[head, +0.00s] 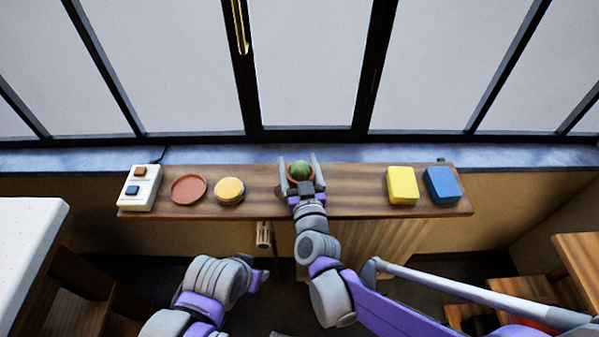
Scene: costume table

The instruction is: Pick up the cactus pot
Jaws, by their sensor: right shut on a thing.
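The cactus pot (301,169) is a small green ball-shaped cactus in a reddish-brown pot, near the middle of the wooden table. My right gripper (299,168) reaches it from the front, with one pale finger on each side, and is shut on the pot. The gripper's body hides the pot's front and base, so I cannot tell whether it touches the tabletop. My left arm is low in the picture, in front of the table; its gripper (262,275) is small and partly turned away, and I cannot tell its opening.
On the wooden table (345,190) are a white switch box (141,188), a terracotta saucer (188,189) and a round yellow-topped item (229,190) at left. Yellow (402,185) and blue (442,184) blocks lie at right. Clear wood separates the pot from the yellow block. Windows stand behind.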

